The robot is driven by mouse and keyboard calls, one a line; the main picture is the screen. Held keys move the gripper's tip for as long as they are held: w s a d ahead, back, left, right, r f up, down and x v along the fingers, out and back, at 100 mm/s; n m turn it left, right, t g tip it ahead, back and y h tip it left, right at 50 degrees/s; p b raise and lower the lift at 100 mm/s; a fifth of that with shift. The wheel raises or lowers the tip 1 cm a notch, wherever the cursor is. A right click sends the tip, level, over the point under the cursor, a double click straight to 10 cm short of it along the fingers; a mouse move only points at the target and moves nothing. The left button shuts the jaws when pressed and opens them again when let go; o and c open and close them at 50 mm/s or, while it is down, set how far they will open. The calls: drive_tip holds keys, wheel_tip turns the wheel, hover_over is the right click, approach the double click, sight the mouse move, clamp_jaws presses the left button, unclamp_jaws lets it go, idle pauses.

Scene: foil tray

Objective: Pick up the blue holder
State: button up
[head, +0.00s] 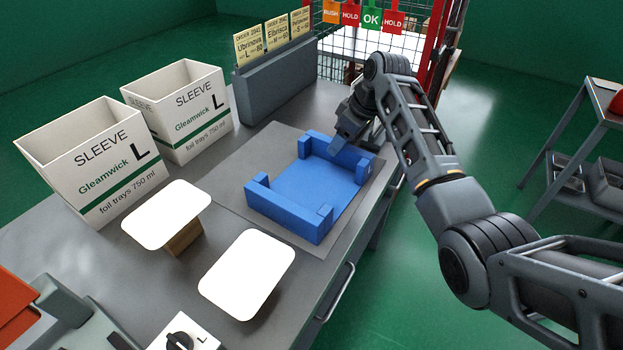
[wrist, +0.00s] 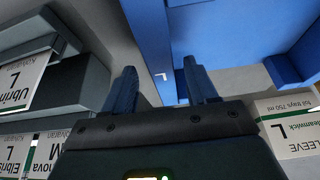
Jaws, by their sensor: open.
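The blue holder (head: 305,186) is an open, low-walled frame with raised corners, lying on a grey mat on the bench. My gripper (head: 338,146) is at its far wall in the head view, with the arm reaching in from the right. In the wrist view my gripper (wrist: 160,85) has its two dark fingers apart, with nothing held. The holder's blue wall (wrist: 215,45), with a small white L mark, shows ahead of and partly between the fingers. I cannot tell whether the fingers touch it. The head view partly hides the fingertips.
Two white sleeve boxes (head: 92,160) (head: 180,112) stand left of the mat (head: 244,206). A grey rack with yellow order cards (head: 275,75) stands behind it. Two white lids (head: 166,214) (head: 247,274) are in front. A wire panel with hanging tags (head: 370,20) rises behind my gripper.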

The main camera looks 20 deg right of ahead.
drive_tip(key=x, duration=0.4)
drive_tip(key=shift+s+a, duration=0.1)
clamp_jaws()
idle(0.4)
